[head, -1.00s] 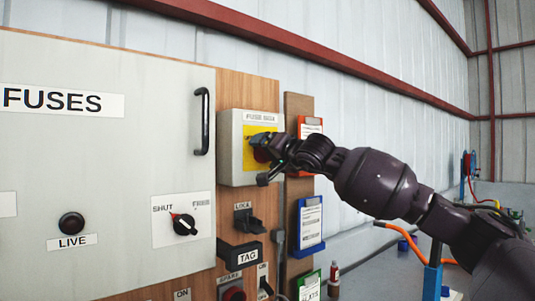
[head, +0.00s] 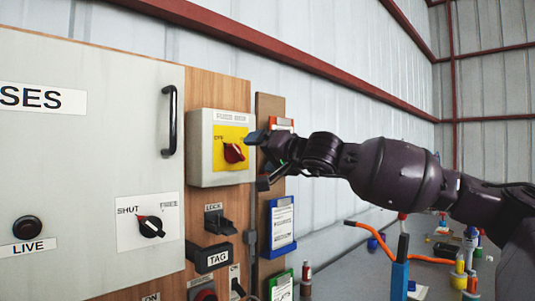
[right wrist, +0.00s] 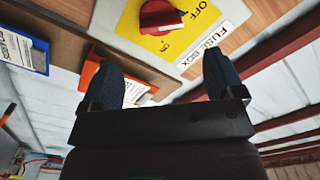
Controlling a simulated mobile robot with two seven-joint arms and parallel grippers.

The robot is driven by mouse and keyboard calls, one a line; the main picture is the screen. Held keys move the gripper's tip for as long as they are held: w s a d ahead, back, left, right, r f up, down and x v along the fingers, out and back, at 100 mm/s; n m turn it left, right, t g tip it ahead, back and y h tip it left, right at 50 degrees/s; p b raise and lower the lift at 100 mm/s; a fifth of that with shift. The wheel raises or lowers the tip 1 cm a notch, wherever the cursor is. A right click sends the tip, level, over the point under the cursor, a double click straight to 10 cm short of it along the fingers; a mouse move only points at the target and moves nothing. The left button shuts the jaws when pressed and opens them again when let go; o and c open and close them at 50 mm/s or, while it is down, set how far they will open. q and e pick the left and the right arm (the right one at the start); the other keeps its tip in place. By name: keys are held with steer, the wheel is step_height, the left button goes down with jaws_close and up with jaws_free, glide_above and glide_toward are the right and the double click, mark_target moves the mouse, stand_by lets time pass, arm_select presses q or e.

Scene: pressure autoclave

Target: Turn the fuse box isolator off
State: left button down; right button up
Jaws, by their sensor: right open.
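The fuse box isolator (head: 233,153) is a red rotary knob on a yellow plate, on a pale grey box labelled FUSE BOX (head: 205,165). In the head view the knob sits at a slant; I cannot tell for sure which mark it points to. In the right wrist view the knob (right wrist: 160,15) is at the top, with OFF to its right and ON below it. My right gripper (head: 262,160) is open and empty, just right of the box and apart from the knob. Its two dark fingers show in the right wrist view (right wrist: 160,82). My left gripper is out of view.
A cabinet door with a black handle (head: 169,120) and a SHUT/FREE knob (head: 150,227) stands at left. Below the box are a LOCK fitting (head: 219,222) and a TAG block (head: 211,258).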

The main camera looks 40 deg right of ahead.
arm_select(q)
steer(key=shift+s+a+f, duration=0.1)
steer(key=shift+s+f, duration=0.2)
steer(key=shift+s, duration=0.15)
arm_select(e)
steer(key=shift+s+a, duration=0.1)
steer(key=shift+s, duration=0.75)
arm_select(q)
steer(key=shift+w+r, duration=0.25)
